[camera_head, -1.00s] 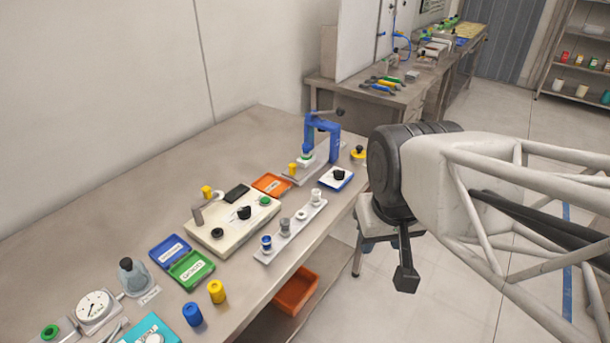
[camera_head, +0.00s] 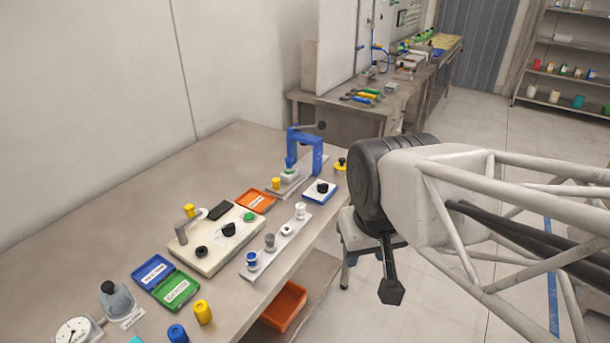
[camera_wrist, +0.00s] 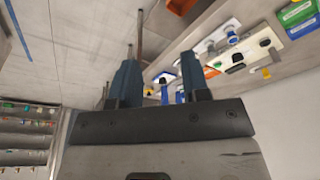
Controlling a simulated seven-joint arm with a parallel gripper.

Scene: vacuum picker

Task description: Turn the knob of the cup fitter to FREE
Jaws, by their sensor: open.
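A cream box (camera_head: 207,260) on the bench carries a black knob (camera_head: 229,229), a green button (camera_head: 249,217) and a grey lever. A small white and blue box (camera_head: 318,196) nearer the bench's right end has another black knob (camera_head: 322,187). A blue press (camera_head: 304,147) stands behind it. I cannot tell for sure which is the cup fitter; no FREE mark is readable. My gripper (camera_wrist: 158,62) is open and empty in the wrist view, its two blue fingers apart. The bench shows beyond it, with no contact visible. My arm is right of the bench in the head view.
A strip with several small cups (camera_head: 276,249) lies along the front edge. Green (camera_head: 175,292), blue (camera_head: 152,271) and orange (camera_head: 255,201) trays lie around the cream box. An orange bin (camera_head: 284,306) is below. The bench's left rear is clear.

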